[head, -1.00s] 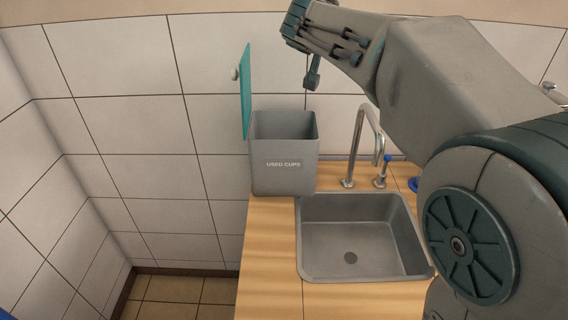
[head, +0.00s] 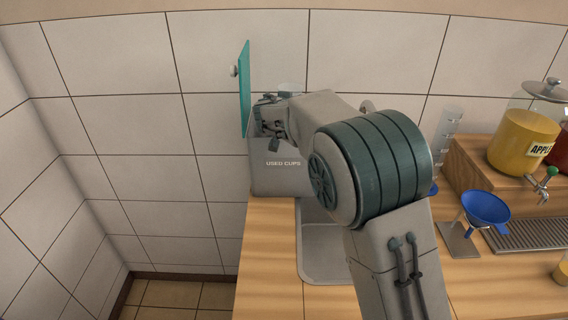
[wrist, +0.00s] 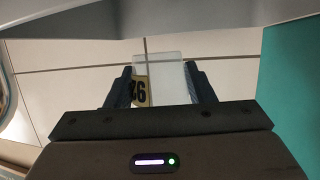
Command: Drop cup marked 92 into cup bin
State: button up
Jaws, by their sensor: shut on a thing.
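The cup bin (head: 290,178) is a grey box lettered USED CUPS on the counter. Its teal lid (head: 244,88) stands open at its left side. My gripper (head: 272,112) is at the bin's mouth, and the arm hides much of the opening. In the wrist view my gripper (wrist: 160,80) is shut on a clear cup (wrist: 168,78) with a tan label whose number, seen inverted, reads as 92. The cup shows only faintly above the gripper in the head view (head: 286,88). The teal lid fills the right side of the wrist view (wrist: 292,95).
A sink (head: 320,245) lies in front of the bin, partly behind my arm. To the right are a blue funnel (head: 485,207) on a stand, a yellow juice dispenser (head: 522,140) and a drip grate (head: 535,234). A tiled wall backs the counter.

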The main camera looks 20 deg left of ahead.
notch_tip(320, 180, down, 5)
jog(key=shift+r+b, duration=0.1)
jog(key=shift+b, duration=0.75)
jog(key=o, duration=1.1)
jog(key=shift+c, duration=0.2)
jog(key=b+v, duration=0.5)
jog(key=v, duration=0.9)
